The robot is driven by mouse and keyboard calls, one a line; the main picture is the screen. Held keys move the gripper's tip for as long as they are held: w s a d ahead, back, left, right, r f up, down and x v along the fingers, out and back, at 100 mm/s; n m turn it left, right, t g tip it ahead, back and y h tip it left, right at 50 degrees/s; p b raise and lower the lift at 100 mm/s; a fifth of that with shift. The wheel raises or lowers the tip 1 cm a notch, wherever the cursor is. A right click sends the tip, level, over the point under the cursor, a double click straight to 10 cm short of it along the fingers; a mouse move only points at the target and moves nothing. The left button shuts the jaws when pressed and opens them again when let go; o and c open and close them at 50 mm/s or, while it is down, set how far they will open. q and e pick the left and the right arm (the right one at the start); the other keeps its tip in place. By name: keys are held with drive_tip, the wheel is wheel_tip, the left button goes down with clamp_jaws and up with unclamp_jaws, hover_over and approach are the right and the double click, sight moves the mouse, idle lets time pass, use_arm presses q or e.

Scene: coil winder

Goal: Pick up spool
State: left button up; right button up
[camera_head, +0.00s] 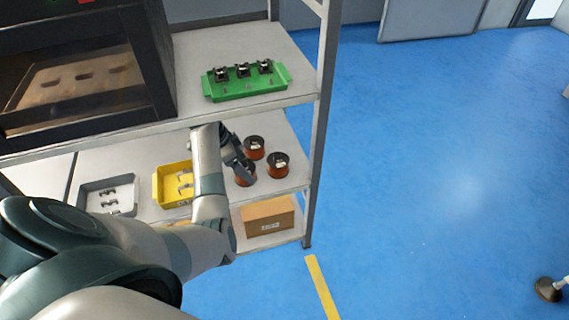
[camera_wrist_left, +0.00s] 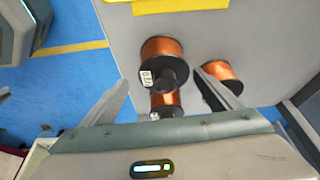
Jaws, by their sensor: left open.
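Three copper-orange spools with black flanges stand on the middle shelf. The back one (camera_head: 254,148) and the right one (camera_head: 278,165) are in plain view, and the front-left one (camera_head: 244,177) is partly hidden by my left gripper (camera_head: 242,162). In the left wrist view, my left gripper (camera_wrist_left: 162,82) is open and empty. One spool with a white label (camera_wrist_left: 161,52) shows just beyond and between its fingertips. Another spool (camera_wrist_left: 166,101) lies between the fingers in the picture, and a third (camera_wrist_left: 224,74) is partly behind the right finger. My right gripper is in neither view.
A yellow bin (camera_head: 158,190) and a grey bin (camera_head: 111,211) stand left of the spools. A green tray (camera_head: 240,93) with small parts is on the shelf above. A cardboard box (camera_head: 268,217) sits below. A shelf post (camera_head: 318,130) stands at the right; blue floor beyond is open.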

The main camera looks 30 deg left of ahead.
sight(278, 163)
use_arm(q)
drive_tip(key=shift+s+a, duration=0.15)
drive_tip(key=shift+w, duration=0.2)
drive_tip(key=w+d, duration=0.4)
drive_tip(key=w, duration=0.1)
drive_tip(key=shift+w+d, duration=0.25)
drive_tip(key=shift+w, duration=0.1)
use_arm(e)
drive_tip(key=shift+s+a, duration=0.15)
use_arm(q)
drive_tip(key=shift+d, duration=0.1)
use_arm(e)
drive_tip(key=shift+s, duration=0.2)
